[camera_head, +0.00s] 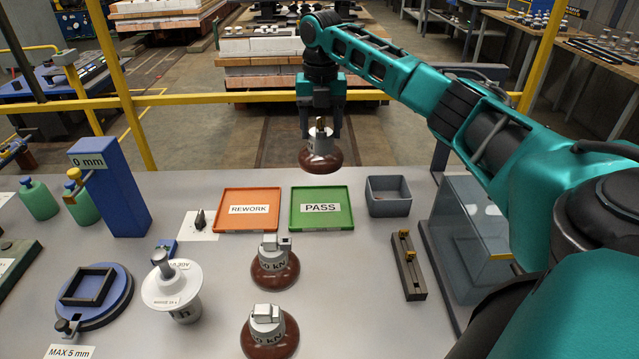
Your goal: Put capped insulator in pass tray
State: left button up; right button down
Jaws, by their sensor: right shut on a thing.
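My right gripper (320,131) points down and is shut on the metal cap of a brown insulator (320,160). A small brass-coloured part shows at the top of that cap, between the fingers. The insulator hangs upright in the air, above the far edge of the green pass tray (345,223) in the picture. The tray is empty apart from its "PASS" label. Two more brown insulators with grey metal caps stand on the table, one in front of the trays (277,272) and one nearer the front (270,338). My left gripper is out of view.
An orange rework tray (248,190) sits directly left of the pass tray, also empty. A grey bin (388,203) is on its right. A white round device (172,287), a blue post (118,195) and a slotted block (408,270) stand around. A yellow rail (215,98) runs behind the table.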

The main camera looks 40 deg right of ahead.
notch_tip(320, 180, down, 14)
jog(key=shift+w+r+b, duration=0.1)
jog(key=shift+r+b, duration=0.05)
jog(key=shift+b, duration=0.2)
dwell(0.4)
jog(key=shift+c, duration=1.3)
grip_release()
jog(key=shift+f, duration=0.2)
notch_tip(320, 180, up, 12)
jog(key=shift+r, duration=0.15)
